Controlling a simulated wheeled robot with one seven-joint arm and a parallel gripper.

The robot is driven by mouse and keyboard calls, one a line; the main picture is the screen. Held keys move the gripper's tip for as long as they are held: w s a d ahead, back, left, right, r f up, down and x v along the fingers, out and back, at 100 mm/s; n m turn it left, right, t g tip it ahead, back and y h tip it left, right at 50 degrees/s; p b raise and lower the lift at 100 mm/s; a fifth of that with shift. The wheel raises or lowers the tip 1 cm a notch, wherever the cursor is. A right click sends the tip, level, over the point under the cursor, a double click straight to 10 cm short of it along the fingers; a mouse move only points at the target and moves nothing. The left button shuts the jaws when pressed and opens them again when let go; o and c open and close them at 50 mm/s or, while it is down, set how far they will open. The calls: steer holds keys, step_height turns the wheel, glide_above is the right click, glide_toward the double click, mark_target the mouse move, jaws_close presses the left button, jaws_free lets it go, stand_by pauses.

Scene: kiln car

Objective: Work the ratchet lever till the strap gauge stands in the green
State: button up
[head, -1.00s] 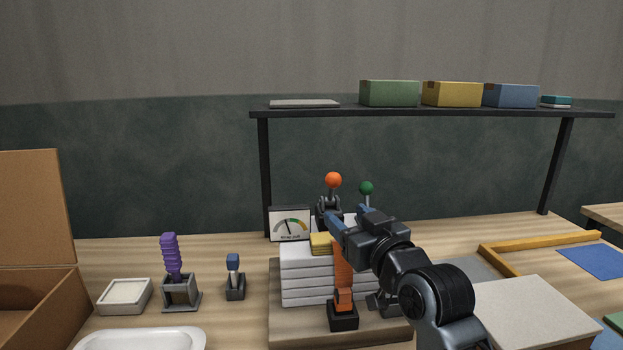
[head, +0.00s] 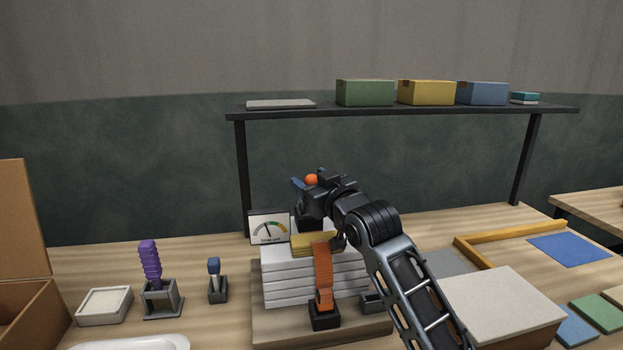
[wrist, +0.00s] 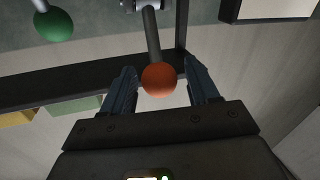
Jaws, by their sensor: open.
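The ratchet lever ends in an orange ball knob (head: 311,180), mostly covered by my gripper in the head view. In the wrist view the knob (wrist: 160,80) sits on a dark rod between my fingers. My gripper (wrist: 159,66) is open, a finger on each side with visible gaps. The strap gauge (head: 268,228) stands behind the stack; its needle leans a little left of upright, and I cannot tell which colour it meets. The orange strap (head: 322,268) runs over a yellow pad (head: 302,246) and white slabs (head: 285,281).
A green ball knob (wrist: 53,24) is beside the orange one. A black shelf (head: 420,111) with boxes spans the back. A purple-handled tool (head: 150,263) and a small blue-handled one (head: 214,266) stand left. A thick pale block (head: 500,305) lies right.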

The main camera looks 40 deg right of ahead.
jaws_close()
stand_by(0.6)
